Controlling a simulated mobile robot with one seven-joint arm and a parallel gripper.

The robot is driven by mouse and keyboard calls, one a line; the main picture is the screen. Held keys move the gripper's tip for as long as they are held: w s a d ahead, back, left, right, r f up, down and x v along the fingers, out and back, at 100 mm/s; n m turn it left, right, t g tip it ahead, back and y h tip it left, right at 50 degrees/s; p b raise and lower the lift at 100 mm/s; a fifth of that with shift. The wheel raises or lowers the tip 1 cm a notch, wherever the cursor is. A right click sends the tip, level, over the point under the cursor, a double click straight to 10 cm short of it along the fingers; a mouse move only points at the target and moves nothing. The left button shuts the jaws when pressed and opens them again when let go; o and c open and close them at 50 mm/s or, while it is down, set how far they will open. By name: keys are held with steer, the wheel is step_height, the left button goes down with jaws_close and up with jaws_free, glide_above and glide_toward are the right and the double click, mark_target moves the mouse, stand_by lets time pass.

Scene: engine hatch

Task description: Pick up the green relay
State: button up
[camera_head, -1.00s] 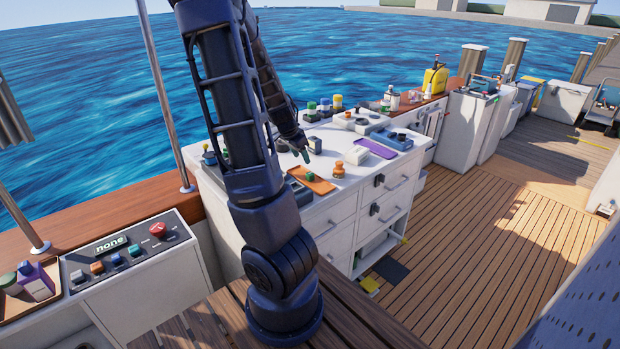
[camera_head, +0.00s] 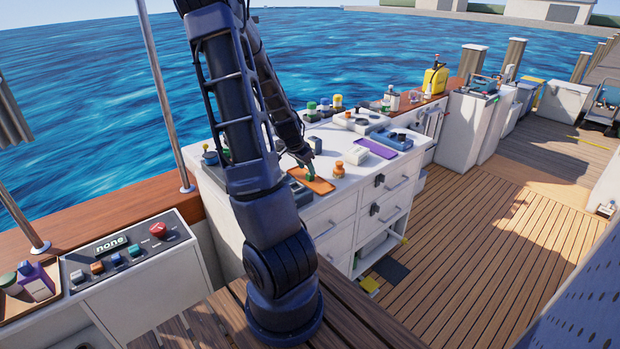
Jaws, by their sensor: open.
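The green relay (camera_head: 310,179) is a small green piece on the orange tray (camera_head: 322,187), near the front left of the white cabinet top. My gripper (camera_head: 309,172) is right above the relay, pointing down, with its jaws open. The fingertips are small and dark in this view. I cannot tell whether they touch the relay or stand around it.
An orange knobbed item (camera_head: 339,168) and a pale box (camera_head: 354,155) stand right of the tray. A purple tray (camera_head: 377,149) lies farther right. Several capped bottles (camera_head: 324,105) stand behind.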

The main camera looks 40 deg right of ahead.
mark_target(309, 174)
steer(key=shift+x, duration=1.85)
steer(key=shift+s, duration=0.1)
steer(key=shift+c, duration=0.4)
steer(key=c, duration=1)
